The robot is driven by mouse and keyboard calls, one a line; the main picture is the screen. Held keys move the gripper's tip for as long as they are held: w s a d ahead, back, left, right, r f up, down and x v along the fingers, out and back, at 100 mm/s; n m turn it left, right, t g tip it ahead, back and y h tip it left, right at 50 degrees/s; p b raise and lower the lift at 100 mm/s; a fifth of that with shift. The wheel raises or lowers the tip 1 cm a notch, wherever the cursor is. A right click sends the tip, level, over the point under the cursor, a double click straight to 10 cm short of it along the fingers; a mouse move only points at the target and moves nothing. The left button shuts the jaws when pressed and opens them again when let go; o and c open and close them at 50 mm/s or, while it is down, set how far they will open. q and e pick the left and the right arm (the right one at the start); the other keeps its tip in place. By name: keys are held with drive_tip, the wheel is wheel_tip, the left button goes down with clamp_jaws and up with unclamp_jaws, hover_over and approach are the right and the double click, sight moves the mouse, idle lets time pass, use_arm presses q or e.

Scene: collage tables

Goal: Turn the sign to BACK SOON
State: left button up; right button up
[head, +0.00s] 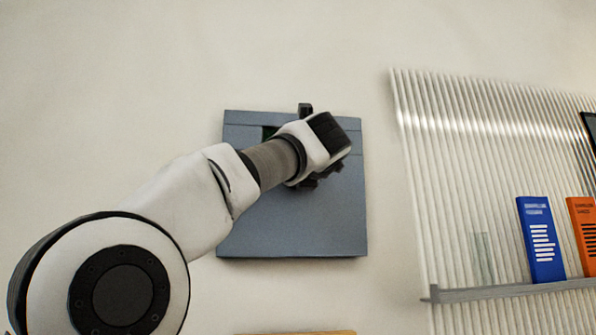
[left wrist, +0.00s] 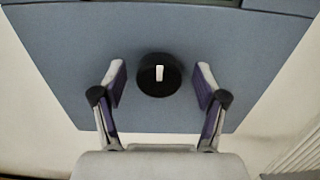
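A blue-grey panel (head: 290,240) is on the pale wall, and it fills most of the left wrist view (left wrist: 60,60). A round black knob (left wrist: 147,76) with a short white mark, upright in that picture, sits on the panel. My left arm hides the knob in the head view. My left gripper (left wrist: 160,84) is open, with one finger on each side of the knob and a gap on both sides. A small dark green patch of the sign window (head: 268,132) shows beside my arm; its wording is hidden. My right gripper is not in view.
A ribbed white panel (head: 440,180) stands to the right. Its grey shelf (head: 500,290) holds a blue book (head: 541,240) and an orange book (head: 583,225). A yellowish edge (head: 295,333) shows below the panel. The wall left of the panel is bare.

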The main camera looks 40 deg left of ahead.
use_arm(q)
drive_tip(key=shift+d, duration=0.1)
drive_tip(key=c, duration=0.5)
drive_tip(key=shift+s, duration=0.1)
drive_tip(key=c, duration=0.5)
drive_tip(key=shift+o, duration=0.2)
